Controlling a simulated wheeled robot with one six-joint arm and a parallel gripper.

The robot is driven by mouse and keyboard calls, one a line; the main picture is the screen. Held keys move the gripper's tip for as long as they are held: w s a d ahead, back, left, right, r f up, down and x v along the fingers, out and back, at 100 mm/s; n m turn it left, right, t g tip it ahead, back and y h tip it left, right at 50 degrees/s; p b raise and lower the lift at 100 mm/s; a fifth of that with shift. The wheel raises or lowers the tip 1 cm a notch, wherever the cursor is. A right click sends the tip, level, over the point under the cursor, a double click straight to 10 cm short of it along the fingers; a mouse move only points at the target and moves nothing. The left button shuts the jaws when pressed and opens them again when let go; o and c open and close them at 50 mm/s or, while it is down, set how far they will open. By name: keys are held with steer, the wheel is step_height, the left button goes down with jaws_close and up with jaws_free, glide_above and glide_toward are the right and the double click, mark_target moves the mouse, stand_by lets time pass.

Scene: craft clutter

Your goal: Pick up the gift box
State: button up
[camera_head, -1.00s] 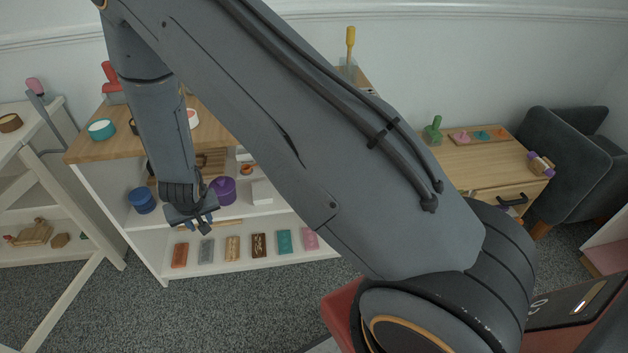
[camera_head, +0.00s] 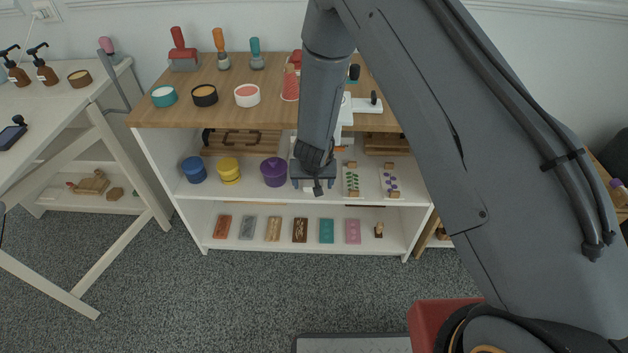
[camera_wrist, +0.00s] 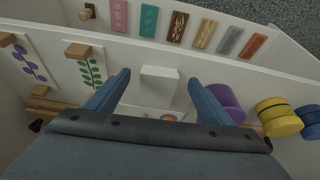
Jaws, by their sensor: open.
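A small plain white box (camera_wrist: 158,86), the only box-like thing near my gripper and likely the gift box, sits on the middle shelf of the white shelf unit. In the wrist view it lies between my gripper's (camera_wrist: 159,82) two blue-grey fingers, with space on both sides. My gripper is open and holds nothing. In the head view my gripper (camera_head: 314,184) is at the middle shelf, just right of a purple round container (camera_head: 273,172), and mostly hides the box.
Blue (camera_head: 194,170) and yellow (camera_head: 229,170) containers stand left of the purple one. Two patterned cards (camera_head: 352,180) lie to the right. Several coloured blocks (camera_head: 326,231) stand on the lower shelf. The wooden top (camera_head: 215,105) holds tubs and tools above.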

steer(key=shift+x, duration=1.3)
steer(key=c, duration=1.1)
